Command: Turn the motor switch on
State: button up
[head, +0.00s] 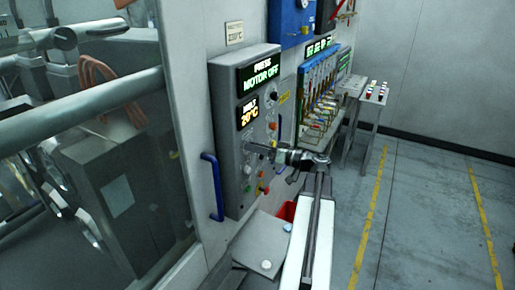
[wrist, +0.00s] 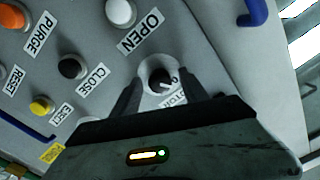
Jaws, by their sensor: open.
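The grey control panel (head: 232,168) on the wall carries a screen (head: 261,78) reading "PRESS MOTOR OFF". In the wrist view the motor switch (wrist: 159,78) is a black rotary knob in a light round collar, with a partly hidden label below it. My gripper (wrist: 162,90) is open, with one dark finger on each side of the knob. I cannot tell whether the fingers touch it. In the head view my gripper (head: 262,149) reaches the panel's lower half, and the arm hides the switch.
A blue handle (head: 213,187) stands left of the panel. A rack (head: 318,95) stands to the right.

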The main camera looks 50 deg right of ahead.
jog(key=shift+d, duration=0.1)
grip_shut()
jog(key=shift+m, duration=0.3)
jog(key=shift+f+m+b, duration=0.1)
jog(key=shift+m+b, duration=0.3)
jog(key=shift+m, duration=6.3)
